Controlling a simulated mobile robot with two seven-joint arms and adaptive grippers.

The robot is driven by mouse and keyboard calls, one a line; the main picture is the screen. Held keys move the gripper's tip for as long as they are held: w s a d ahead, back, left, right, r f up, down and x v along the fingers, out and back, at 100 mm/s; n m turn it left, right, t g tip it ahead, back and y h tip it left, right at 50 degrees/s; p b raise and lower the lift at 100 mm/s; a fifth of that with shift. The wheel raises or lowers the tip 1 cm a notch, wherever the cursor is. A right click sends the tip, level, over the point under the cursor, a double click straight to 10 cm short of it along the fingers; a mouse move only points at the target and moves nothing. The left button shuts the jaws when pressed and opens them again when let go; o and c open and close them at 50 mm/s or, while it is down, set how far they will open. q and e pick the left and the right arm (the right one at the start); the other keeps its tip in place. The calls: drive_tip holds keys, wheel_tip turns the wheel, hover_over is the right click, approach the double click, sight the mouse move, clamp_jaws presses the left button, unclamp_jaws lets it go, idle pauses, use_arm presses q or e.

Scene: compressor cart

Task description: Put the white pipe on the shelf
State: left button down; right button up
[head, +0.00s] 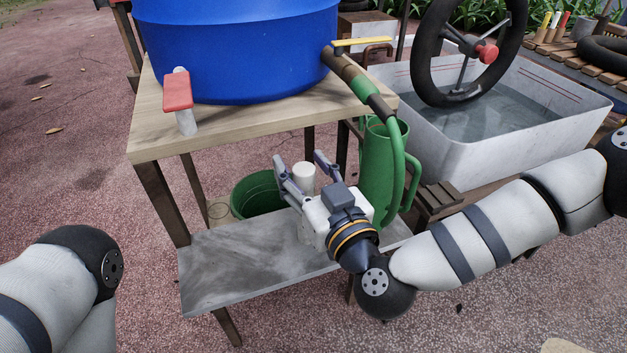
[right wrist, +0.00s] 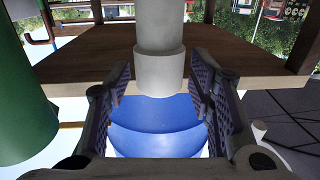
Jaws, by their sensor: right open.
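The white pipe (head: 303,173) shows as a short pale round end between the fingers of my right gripper (head: 300,160), over the lower part of the stand. In the right wrist view, the pipe (right wrist: 160,50) has a wider collar at its end and lies between the two open fingers (right wrist: 163,100), with a gap on each side. My right gripper is open and does not visibly touch it. The grey shelf (head: 235,265) is the lower board of the wooden stand. The pipe's lower part is hidden in the head view. My left gripper is out of view.
A blue barrel (head: 240,50) stands on the wooden tabletop (head: 150,130) above the shelf. A green bucket (head: 245,190) and a tall green jug (head: 378,175) are close to my right gripper. A green hose (head: 397,150) hangs by the jug. The shelf's left part is clear.

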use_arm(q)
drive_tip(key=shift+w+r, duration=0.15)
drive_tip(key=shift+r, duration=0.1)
use_arm(e)
drive_tip(key=v, duration=1.1)
drive_tip(key=shift+s+d, duration=0.15)
drive_tip(key=shift+s, duration=0.15)
drive_tip(key=shift+f, duration=0.15)
